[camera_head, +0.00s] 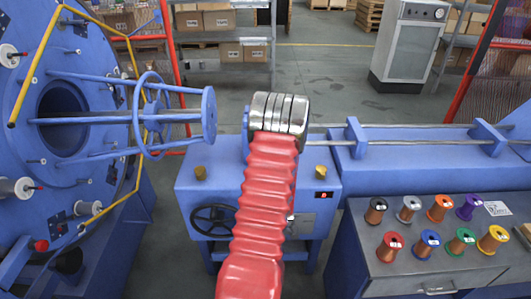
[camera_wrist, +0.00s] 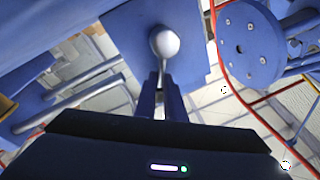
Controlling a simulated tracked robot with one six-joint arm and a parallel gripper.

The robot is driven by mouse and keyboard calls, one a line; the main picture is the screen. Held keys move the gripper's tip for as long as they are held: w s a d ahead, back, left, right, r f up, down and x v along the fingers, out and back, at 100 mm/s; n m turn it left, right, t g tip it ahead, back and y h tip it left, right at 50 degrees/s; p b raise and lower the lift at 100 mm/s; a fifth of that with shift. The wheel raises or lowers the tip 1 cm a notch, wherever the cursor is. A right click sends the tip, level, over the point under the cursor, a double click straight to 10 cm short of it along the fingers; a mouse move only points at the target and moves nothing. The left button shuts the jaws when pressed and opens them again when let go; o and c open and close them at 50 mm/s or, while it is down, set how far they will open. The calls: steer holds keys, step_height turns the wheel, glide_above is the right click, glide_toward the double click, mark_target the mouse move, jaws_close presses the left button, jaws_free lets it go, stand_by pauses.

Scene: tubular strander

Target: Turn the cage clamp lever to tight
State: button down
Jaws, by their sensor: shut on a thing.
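In the wrist view the cage clamp lever shows as a pale rounded knob (camera_wrist: 165,42) with a short metal stem below it, in front of a blue plate. My gripper (camera_wrist: 160,84) is shut on the stem just below the knob, with one dark blue finger on each side. In the head view my red-sleeved arm and silver wrist cover the gripper and lever, so neither shows there. The lever's tight and loose marks are not visible.
The blue strander cage disc (camera_head: 65,100) and a yellow guard rail (camera_head: 45,50) stand at left. A handwheel (camera_head: 215,221) is on the machine's front. Several wire spools (camera_head: 430,238) sit on a bench at right. Blue machine parts surround the gripper closely.

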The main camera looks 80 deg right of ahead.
steer(key=shift+s+d+r, duration=0.1)
steer(key=shift+d+r, duration=0.05)
steer(key=shift+r, duration=0.35)
steer(key=c, duration=1.9)
jaws_free()
steer(key=shift+o, duration=0.3)
steer(key=shift+f, duration=0.2)
steer(key=v, duration=1.4)
steer(key=shift+f, duration=0.15)
